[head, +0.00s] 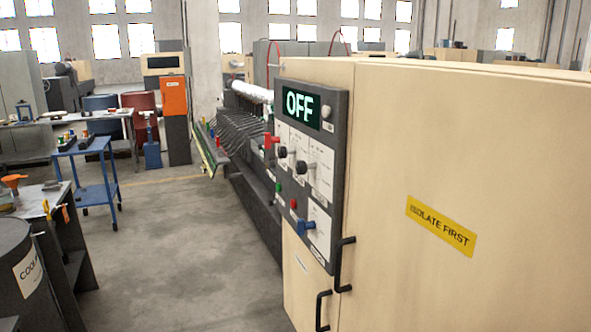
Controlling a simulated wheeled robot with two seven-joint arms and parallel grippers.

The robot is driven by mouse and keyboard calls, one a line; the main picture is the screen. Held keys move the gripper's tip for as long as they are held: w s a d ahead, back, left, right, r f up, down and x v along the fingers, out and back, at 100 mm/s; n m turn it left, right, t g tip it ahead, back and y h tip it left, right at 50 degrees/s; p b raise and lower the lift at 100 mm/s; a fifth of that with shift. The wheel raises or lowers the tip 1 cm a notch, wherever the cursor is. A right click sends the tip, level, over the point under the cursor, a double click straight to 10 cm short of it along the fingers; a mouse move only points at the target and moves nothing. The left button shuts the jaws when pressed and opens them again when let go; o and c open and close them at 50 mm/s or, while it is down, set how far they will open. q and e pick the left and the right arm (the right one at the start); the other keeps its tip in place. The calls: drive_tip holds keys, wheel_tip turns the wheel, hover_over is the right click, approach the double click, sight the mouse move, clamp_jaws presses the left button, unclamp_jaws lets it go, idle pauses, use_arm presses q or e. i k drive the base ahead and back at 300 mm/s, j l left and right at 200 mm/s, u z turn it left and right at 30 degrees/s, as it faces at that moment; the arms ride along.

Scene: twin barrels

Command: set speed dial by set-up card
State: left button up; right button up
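A dark control panel (328,151) is on the near end of the beige machine cabinet, and its display (303,107) reads OFF in green. Below the display are two black round dials, one on the left (282,152) and one on the right (301,167), each on a white plate. Their lettering is too small to read, so I cannot tell which is the speed dial or where they point. A white card or plate (320,228) shows low on the panel; I cannot tell whether it is the set-up card. Neither of my grippers is in view.
The panel also has a green button (278,187), a red button (293,203) and a blue handle (305,226). The beige cabinet (470,150) fills the right. A blue cart (96,190) and a dark barrel (25,280) stand left. The floor between is clear.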

sight(283, 153)
drive_tip(key=i+j+z, duration=0.25)
drive_tip(key=i, duration=0.2)
drive_tip(key=i+j+z, duration=0.3)
drive_tip(key=i+j, duration=0.1)
drive_tip(key=j, duration=0.05)
